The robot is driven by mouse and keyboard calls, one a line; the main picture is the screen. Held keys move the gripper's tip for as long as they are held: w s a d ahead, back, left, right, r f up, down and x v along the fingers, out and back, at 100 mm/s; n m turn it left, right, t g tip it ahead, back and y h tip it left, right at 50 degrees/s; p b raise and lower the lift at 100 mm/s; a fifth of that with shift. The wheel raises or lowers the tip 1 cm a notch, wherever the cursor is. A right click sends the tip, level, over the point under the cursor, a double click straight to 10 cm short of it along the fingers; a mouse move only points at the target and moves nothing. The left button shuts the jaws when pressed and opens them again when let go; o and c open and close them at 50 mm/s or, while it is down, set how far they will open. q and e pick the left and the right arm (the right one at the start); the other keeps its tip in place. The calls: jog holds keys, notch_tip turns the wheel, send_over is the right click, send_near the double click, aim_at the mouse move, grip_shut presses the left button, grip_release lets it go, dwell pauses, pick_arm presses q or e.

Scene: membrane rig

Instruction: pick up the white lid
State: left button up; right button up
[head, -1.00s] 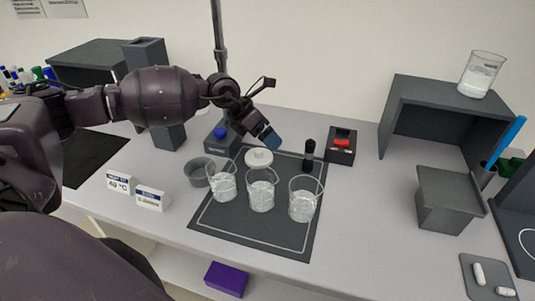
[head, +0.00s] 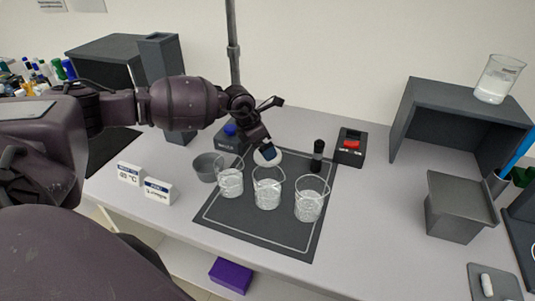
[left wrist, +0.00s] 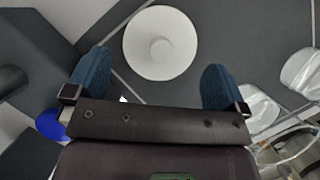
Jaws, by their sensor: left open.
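The white lid (left wrist: 160,58) is a round disc with a small raised knob at its middle. It lies on the dark mat (head: 225,213), behind the glass beakers. In the head view the lid (head: 262,161) is partly hidden by my left gripper (head: 268,151), which is just above it. In the left wrist view my left gripper (left wrist: 152,85) is open and empty, with its blue fingertips apart and the lid showing ahead between them. No contact with the lid shows. My right gripper is in neither view.
Several glass beakers (head: 267,196) stand on the mat in front of the lid. A grey bowl (head: 203,168) is at the left, a black cylinder (head: 317,158) and a box with a red switch (head: 350,146) at the right. A vertical pole (head: 233,50) rises behind.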

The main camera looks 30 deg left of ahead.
pick_arm(q)
jog(key=shift+x, duration=1.85)
jog(key=shift+w+d+r, duration=0.1)
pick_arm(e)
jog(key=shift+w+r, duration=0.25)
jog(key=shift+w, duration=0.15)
pick_arm(q)
jog(key=shift+c, duration=0.3)
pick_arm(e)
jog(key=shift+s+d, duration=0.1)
